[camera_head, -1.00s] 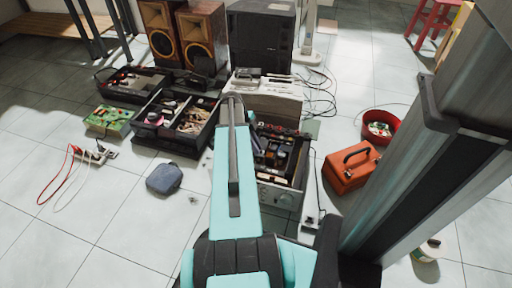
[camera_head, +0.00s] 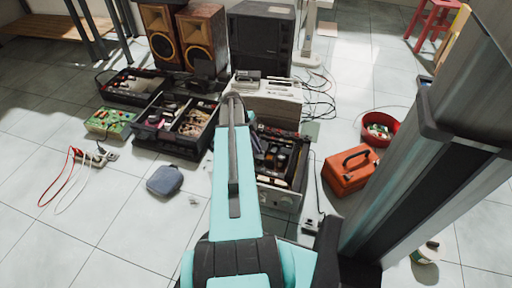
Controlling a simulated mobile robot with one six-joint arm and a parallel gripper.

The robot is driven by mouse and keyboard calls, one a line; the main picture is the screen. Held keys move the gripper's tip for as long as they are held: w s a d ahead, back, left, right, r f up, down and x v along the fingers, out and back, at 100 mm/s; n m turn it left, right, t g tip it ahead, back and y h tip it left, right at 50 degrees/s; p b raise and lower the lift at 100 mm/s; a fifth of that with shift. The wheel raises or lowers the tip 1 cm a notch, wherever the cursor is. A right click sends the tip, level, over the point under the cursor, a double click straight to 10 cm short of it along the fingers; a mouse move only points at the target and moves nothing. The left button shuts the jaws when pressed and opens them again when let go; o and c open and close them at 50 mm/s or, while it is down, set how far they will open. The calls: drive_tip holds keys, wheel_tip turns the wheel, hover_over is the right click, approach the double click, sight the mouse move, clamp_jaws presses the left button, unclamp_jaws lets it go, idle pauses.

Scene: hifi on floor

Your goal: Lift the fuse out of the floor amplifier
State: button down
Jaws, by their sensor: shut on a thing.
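The floor amplifier (camera_head: 280,199) is an open-topped silver box with knobs on its front, right of my arm in the head view. Dark parts and a few small pale pieces show inside it. My teal and black arm covers its left side. I cannot make out the fuse; it is too small or hidden. My gripper is not visible; the raised arm link blocks the view beyond it, so its place relative to the amplifier cannot be told.
A red toolbox (camera_head: 350,171) and red bowl (camera_head: 378,128) stand right of the amplifier. Open black cases (camera_head: 172,128), a blue pouch (camera_head: 164,180) and a green board (camera_head: 108,122) lie left. A white unit (camera_head: 270,103) and speakers stand behind.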

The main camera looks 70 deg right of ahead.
drive_tip(key=shift+r+p, duration=1.1)
drive_tip(key=shift+r, duration=0.6)
